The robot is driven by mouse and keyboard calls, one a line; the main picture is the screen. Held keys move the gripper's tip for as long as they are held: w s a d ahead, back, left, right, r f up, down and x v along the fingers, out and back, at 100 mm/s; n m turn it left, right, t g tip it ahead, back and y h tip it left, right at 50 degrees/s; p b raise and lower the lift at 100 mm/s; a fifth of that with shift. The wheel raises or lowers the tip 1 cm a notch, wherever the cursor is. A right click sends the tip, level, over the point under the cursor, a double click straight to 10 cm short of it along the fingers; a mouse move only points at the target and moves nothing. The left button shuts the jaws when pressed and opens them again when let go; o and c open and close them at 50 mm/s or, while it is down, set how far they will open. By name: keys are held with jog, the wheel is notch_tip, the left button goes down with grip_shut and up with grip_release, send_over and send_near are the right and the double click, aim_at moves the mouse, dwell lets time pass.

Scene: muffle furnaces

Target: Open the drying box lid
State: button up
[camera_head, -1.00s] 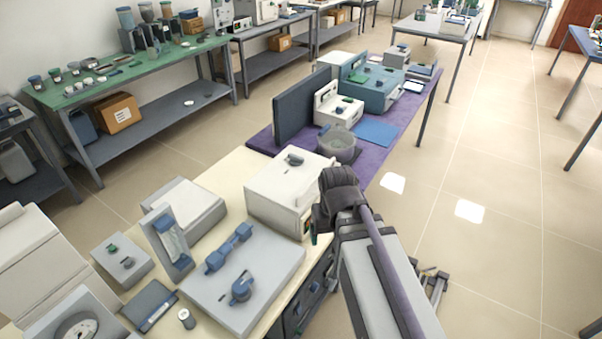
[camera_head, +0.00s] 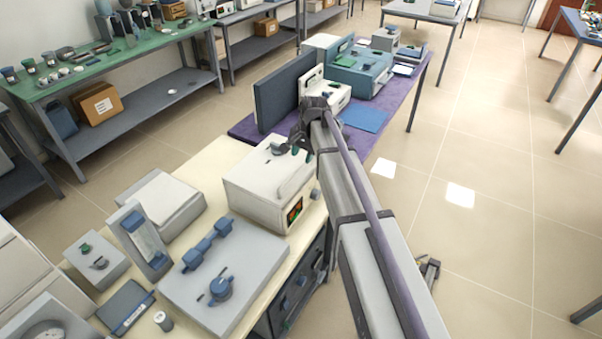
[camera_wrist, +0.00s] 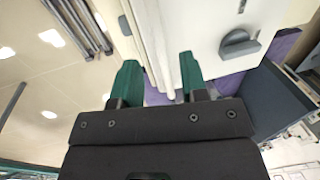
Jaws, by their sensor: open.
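The drying box appears to be the white box (camera_head: 262,190) near the far end of the cream bench, with a lit panel on its front. Its lid looks shut, with a dark knob (camera_head: 278,146) on top. My gripper (camera_head: 300,150) is over the far right top edge of the box, close to the knob. In the wrist view, the green fingers of my gripper (camera_wrist: 159,65) are apart. The white box (camera_wrist: 205,30) lies just beyond them, its edge showing between the tips. Its dark handle (camera_wrist: 240,47) is right of the fingers. I cannot tell whether they touch the box.
A grey plate with blue knobs (camera_head: 220,275) stands nearer on the bench. The purple table (camera_head: 400,110) beyond carries a dark upright panel (camera_head: 285,90) and several instruments.

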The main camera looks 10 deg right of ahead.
aim_at(300, 165)
jog(key=f, duration=0.1)
jog(key=f+b, duration=0.1)
jog(key=f, duration=0.1)
jog(key=f+b, duration=0.1)
jog(key=shift+w+a+f, duration=0.2)
jog(key=shift+w+a, duration=0.05)
jog(key=shift+w, duration=0.1)
jog(key=shift+r, duration=0.1)
jog(key=shift+c, duration=0.3)
grip_shut()
jog(key=shift+r, duration=0.1)
